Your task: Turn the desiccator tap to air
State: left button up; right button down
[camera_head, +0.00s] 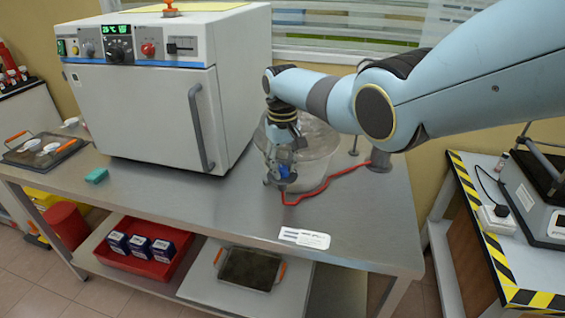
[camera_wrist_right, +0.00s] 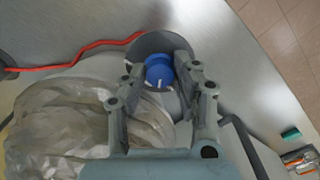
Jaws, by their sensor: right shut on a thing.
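The desiccator (camera_head: 318,150) is a large translucent vessel on the steel bench, right of the oven; in the wrist view its clear body (camera_wrist_right: 60,125) fills the lower left. The blue tap (camera_wrist_right: 158,70) sits on a grey round fitting at its side. My right gripper (camera_head: 281,180) is shut on the tap, with one finger on each side of it in the wrist view (camera_wrist_right: 160,68). The fingers hide part of the tap, and I cannot read its position. My left gripper is not in view.
A red hose (camera_head: 340,179) runs from near the tap along the bench. A white oven (camera_head: 150,115) stands to the left. A printed card (camera_head: 304,238) lies near the front edge, and a green block (camera_head: 96,176) lies at left. The bench front is mostly clear.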

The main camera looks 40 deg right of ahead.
jog(key=n, duration=0.5)
jog(key=shift+n, duration=0.3)
dwell(0.4)
